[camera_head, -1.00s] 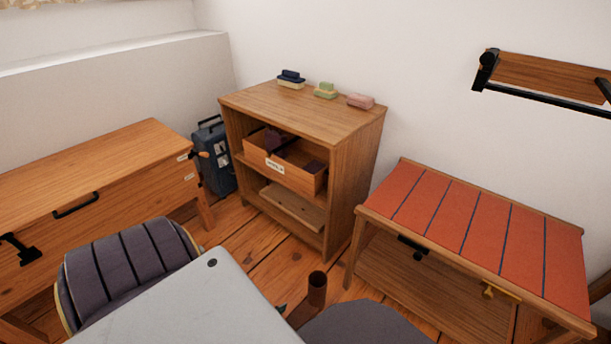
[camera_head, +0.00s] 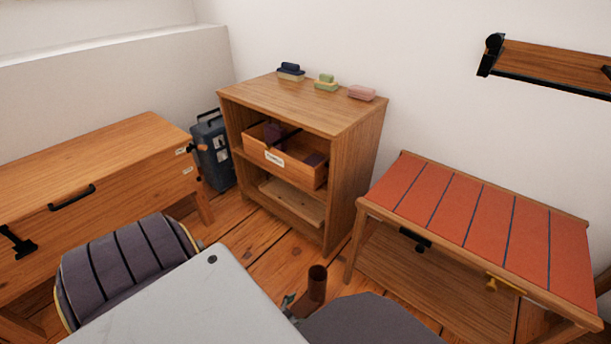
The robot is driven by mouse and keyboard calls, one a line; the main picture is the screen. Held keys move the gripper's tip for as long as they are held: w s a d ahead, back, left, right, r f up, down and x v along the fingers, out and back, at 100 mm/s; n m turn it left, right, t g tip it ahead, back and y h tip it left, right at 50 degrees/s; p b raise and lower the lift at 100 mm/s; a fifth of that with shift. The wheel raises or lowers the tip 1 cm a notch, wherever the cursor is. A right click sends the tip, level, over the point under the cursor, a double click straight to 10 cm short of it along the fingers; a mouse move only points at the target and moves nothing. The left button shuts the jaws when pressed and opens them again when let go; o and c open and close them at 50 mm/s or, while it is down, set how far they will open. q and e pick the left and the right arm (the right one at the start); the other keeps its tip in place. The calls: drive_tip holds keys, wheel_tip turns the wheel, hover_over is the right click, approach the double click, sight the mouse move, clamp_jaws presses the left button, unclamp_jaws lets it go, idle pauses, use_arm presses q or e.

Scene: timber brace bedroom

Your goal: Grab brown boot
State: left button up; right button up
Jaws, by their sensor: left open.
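The brown boot (camera_head: 316,285) stands upright on the wooden floor, low in the middle of the view. Its shaft opening faces up, and its foot is partly cut off by the grey shapes in front. A small dark part of my left gripper (camera_head: 289,301) shows just left of the boot, past the edge of a pale grey panel. It is open, and most of it is hidden. I cannot tell whether it touches the boot. My right gripper is not in view.
A wooden cabinet (camera_head: 343,190) with a pulled-out drawer (camera_head: 303,179) stands behind the boot. A red-topped bench (camera_head: 481,220) is to the right. A wooden desk (camera_head: 95,160) and a striped dark cushion (camera_head: 125,258) are to the left. Bare floor lies behind the boot.

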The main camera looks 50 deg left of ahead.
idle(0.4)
use_arm(q)
drive_tip(key=shift+c, duration=0.5)
drive_tip(key=c, duration=1.2)
drive_tip(key=shift+c, duration=0.4)
drive_tip(key=shift+r, duration=0.1)
